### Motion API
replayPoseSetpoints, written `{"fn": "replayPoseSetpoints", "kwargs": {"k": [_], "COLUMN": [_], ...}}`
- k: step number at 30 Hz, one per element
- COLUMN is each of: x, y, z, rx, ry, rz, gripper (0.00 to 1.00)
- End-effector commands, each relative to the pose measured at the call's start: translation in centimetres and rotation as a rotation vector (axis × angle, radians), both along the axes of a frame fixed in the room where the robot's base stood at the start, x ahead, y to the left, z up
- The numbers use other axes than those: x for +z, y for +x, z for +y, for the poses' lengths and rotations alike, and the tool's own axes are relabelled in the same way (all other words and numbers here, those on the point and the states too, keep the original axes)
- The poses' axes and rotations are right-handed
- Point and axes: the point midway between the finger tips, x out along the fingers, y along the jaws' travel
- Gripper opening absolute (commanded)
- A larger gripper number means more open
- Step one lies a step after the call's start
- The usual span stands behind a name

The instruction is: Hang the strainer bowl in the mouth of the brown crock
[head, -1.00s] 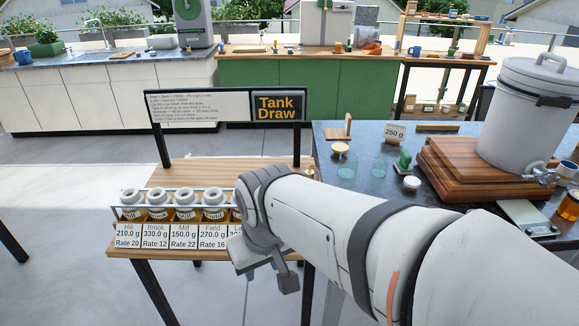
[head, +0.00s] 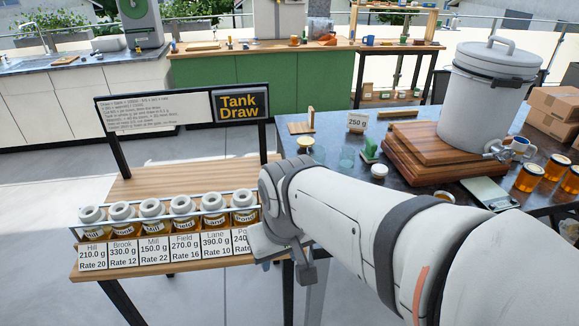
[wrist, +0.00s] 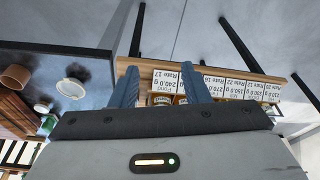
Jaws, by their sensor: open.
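My gripper (wrist: 160,85) is open, its two blue-grey fingers apart with nothing held between them. In the head view my gripper (head: 290,262) is at the right end of the jar shelf, mostly hidden by my wrist. A brown, round, open vessel (wrist: 15,78), likely the brown crock, stands on the dark table at the left of the wrist view. A pale round piece with a white rim (wrist: 72,88) is beside it, possibly the strainer bowl; I cannot tell for sure. Both are well apart from my gripper. My arm hides much of that table in the head view.
A wooden shelf (head: 150,182) carries several labelled honey jars (head: 151,210) behind a rail. A grey tank (head: 487,105) stands on a wooden base at the right. A scale (head: 484,193) and amber jars (head: 530,177) are close by. Floor at the left is open.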

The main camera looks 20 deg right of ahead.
Motion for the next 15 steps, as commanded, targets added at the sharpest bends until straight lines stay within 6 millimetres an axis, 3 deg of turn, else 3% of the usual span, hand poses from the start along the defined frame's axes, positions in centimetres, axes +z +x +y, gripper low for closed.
{"fn": "replayPoseSetpoints", "kwargs": {"k": [5, 8, 15], "x": [-3.0, -6.1, -13.6], "y": [2.8, 6.2, 13.4], "z": [-2.8, -6.3, -16.8], "rx": [-0.071, -0.128, -0.219], "ry": [-0.040, -0.093, -0.223], "rz": [-0.081, -0.193, -0.528], "gripper": [0.45, 0.45, 0.45]}}
